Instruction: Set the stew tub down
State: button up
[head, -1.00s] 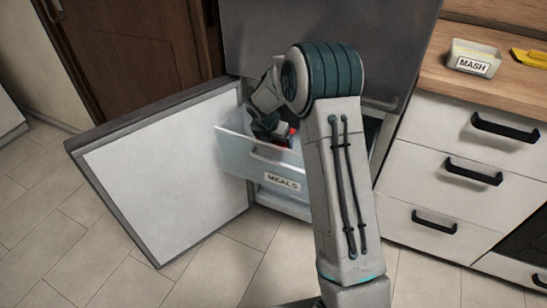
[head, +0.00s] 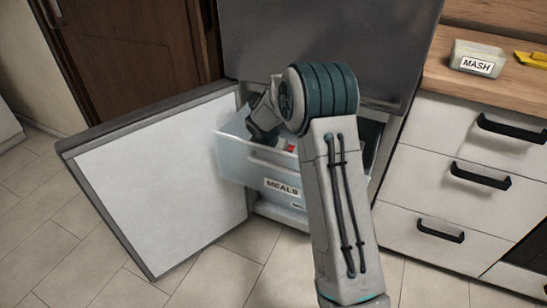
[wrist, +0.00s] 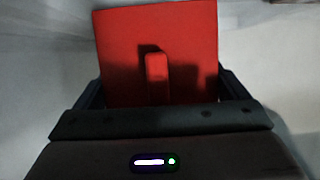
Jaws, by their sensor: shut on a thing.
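A red lid with a raised bar, on what I take to be the stew tub (wrist: 190,60), fills the middle of the wrist view. My gripper (wrist: 157,92) is shut on it, with a dark finger at each side. No label shows on it. In the head view only a small red patch of the tub (head: 291,147) shows inside the pulled-out drawer marked MEALS (head: 232,160). My fingers are hidden there behind the drawer front and my arm. I cannot tell whether the tub touches the drawer floor.
The fridge-freezer's lower door (head: 165,185) stands wide open on the left. A tub marked MASH (head: 477,57) and a yellow item (head: 532,60) are on the wooden worktop (head: 440,72) at right. White cabinet drawers (head: 450,180) below it are shut.

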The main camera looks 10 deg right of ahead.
jog(key=o, duration=0.9)
jog(key=shift+f, duration=0.1)
jog(key=p+v, duration=0.3)
jog(key=v, duration=0.9)
jog(key=shift+d+r, duration=0.1)
jog(key=shift+r, duration=0.1)
